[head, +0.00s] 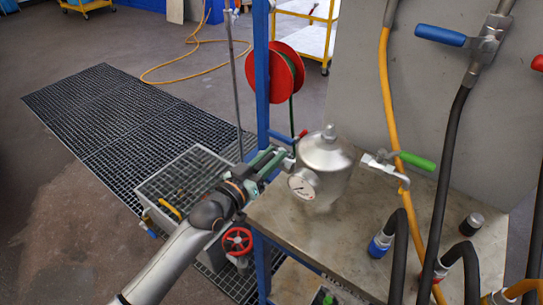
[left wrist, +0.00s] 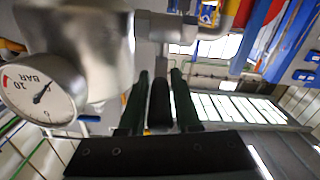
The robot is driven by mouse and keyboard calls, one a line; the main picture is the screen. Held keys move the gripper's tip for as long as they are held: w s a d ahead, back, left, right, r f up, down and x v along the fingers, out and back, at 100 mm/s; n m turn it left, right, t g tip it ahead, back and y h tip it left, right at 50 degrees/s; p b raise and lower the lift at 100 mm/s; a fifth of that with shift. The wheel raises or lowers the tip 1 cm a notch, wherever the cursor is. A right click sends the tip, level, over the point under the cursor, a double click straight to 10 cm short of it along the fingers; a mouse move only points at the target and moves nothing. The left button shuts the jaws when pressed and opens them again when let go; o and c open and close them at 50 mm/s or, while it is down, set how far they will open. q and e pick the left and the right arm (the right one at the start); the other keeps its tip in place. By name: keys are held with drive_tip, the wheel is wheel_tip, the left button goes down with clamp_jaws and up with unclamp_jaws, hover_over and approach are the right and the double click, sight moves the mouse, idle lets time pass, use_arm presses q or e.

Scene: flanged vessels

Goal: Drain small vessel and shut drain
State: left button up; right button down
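The small vessel (head: 326,158) is a silver metal pot with a domed lid, standing on the metal bench. Its round pressure gauge (head: 302,187) faces front left and shows large in the left wrist view (left wrist: 42,88). A red-tipped lever (head: 303,134) shows beside the vessel's left side, and a valve with a green handle (head: 417,160) is on its right. My left gripper (head: 280,156) is just left of the vessel, its green fingers apart. A dark rounded thing (left wrist: 160,105) shows between the fingers; I cannot tell whether they touch it. The gauge needle is hard to read.
The bench top (head: 300,238) carries hose ends, including a blue-collared one (head: 379,246), and a small dark cap (head: 472,223). A grated metal bin (head: 187,178) and a red handwheel (head: 237,241) are beside my left arm. A blue post (head: 262,75) rises near the gripper.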

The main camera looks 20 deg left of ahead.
use_arm(q)
clamp_jaws()
idle(1.0)
